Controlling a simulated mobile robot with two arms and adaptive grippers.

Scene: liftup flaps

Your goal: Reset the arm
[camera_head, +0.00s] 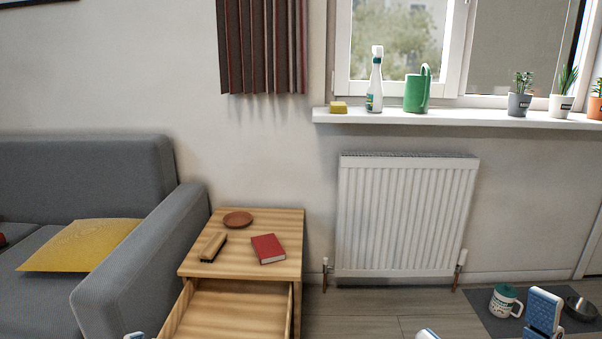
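Blue-and-white parts of my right arm show at the bottom right, in front of the grey mat; I cannot make out its fingertips or whether they are open. Another white-and-blue piece of mine shows at the bottom edge, left of those parts. Only a tiny blue-and-white sliver of my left arm shows at the bottom left, beside the drawer, and its gripper is out of view. I see nothing held.
A wooden side table (262,219) carries a red book (268,249), a brush (214,246) and a brown saucer (238,219). Its drawer (225,312) is pulled open; the visible part is empty. A sofa (135,260) stands left, a radiator (405,215) behind. A mug (503,301) and metal bowl (580,308) sit on the mat (487,317).

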